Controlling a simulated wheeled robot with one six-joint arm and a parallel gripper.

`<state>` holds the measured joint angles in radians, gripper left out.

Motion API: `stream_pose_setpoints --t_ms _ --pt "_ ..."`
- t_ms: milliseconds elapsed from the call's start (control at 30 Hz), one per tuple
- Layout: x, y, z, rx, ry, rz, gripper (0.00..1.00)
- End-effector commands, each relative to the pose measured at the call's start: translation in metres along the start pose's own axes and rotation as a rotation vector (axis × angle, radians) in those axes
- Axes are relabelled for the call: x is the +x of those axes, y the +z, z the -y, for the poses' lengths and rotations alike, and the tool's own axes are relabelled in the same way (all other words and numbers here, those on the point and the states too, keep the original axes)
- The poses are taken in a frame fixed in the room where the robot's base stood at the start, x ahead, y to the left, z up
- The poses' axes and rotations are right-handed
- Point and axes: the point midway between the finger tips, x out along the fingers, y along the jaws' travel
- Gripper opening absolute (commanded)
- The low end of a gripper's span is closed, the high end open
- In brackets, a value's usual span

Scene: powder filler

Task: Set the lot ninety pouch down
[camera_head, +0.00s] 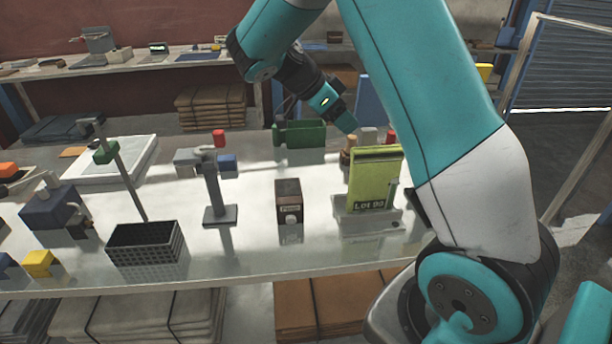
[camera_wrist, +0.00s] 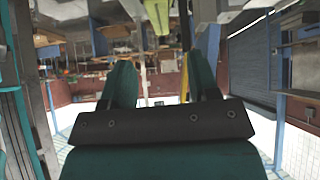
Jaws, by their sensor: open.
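The lot ninety pouch (camera_head: 374,176) is yellow-green, with a dark "LOT 90" label low on its front. It stands upright at a grey stand (camera_head: 362,222) on the right part of the bench in the head view. My gripper (camera_head: 347,122) is above and a little left of the pouch's top edge, apart from it as far as I can tell. In the wrist view my gripper (camera_wrist: 162,80) has its two fingers spread, with nothing between them. A yellow-green shape (camera_wrist: 158,14) at the top of that view looks like the pouch.
A dark box (camera_head: 288,197) stands left of the pouch. A green block (camera_head: 299,134) and a small brown bottle (camera_head: 348,150) are behind. A grey post stand (camera_head: 220,213) and a black basket (camera_head: 146,244) stand farther left. Bare bench lies between them.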

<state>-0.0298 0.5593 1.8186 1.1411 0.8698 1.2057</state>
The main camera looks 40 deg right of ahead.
Motion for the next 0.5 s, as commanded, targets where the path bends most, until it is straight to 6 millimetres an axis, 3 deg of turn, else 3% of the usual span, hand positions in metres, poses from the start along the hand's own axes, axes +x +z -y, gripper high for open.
stream_pose_setpoints --t_ms 167,267,400,500 --pt "-0.034 0.027 -0.024 -0.498 -0.180 0.178 0.55" --pt "-0.064 0.057 -0.065 -0.959 -0.380 0.307 0.55" --pt "-0.104 0.094 -0.153 -1.591 -0.729 0.434 0.55" --pt "-0.124 0.107 -0.220 -1.946 -0.981 0.480 0.55"
